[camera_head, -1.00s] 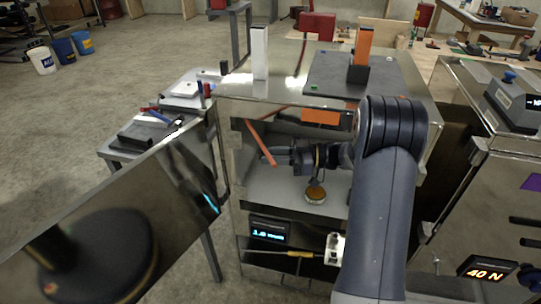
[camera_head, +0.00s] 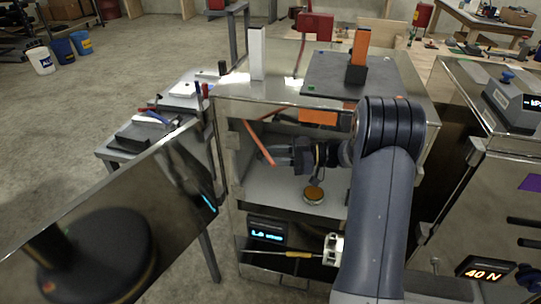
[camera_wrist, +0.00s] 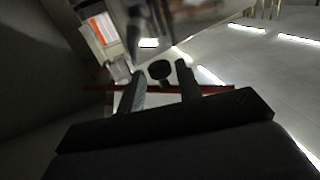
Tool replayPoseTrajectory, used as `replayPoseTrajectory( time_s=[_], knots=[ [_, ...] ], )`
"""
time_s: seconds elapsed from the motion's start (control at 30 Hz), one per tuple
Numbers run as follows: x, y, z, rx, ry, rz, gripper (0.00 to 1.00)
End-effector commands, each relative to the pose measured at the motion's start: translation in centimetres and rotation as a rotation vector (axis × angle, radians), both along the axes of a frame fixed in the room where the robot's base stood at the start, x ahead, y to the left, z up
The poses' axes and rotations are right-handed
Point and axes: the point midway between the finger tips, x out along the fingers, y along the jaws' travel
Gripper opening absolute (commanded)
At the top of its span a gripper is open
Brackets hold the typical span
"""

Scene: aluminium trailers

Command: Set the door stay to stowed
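The door stay looks to be the orange-red bar (camera_head: 259,143) slanting down inside the open front of the metal cabinet, at its left side. The open door (camera_head: 110,215) swings out to the left. My gripper (camera_head: 276,155) reaches into the cabinet, close beside the lower part of the bar. In the wrist view a thin red bar (camera_wrist: 215,88) runs across, by the two fingers of my gripper (camera_wrist: 160,85). The fingers are apart, with a dark round knob (camera_wrist: 160,70) showing between them. Whether they touch the bar I cannot tell.
A round orange-topped piece (camera_head: 314,193) stands on the cabinet floor below my gripper. A dark plate (camera_head: 335,80) with an orange upright block (camera_head: 361,42) lies on the cabinet top. A side table (camera_head: 165,115) with tools stands left. A second metal cabinet (camera_head: 480,170) is close on the right.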

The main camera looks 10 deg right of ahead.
Motion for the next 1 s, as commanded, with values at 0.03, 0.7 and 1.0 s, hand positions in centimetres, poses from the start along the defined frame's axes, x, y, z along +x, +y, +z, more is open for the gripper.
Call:
replayPoseTrajectory(
  time_s=[0.03, 0.7, 1.0],
  knots=[
    [-0.1, -0.7, -0.1, 0.000, 0.000, -0.003, 0.33],
    [-1.7, -10.1, 0.0, 0.000, 0.000, 0.001, 0.33],
    [-1.7, -10.1, 0.0, 0.000, 0.000, 0.001, 0.27]
  ],
)
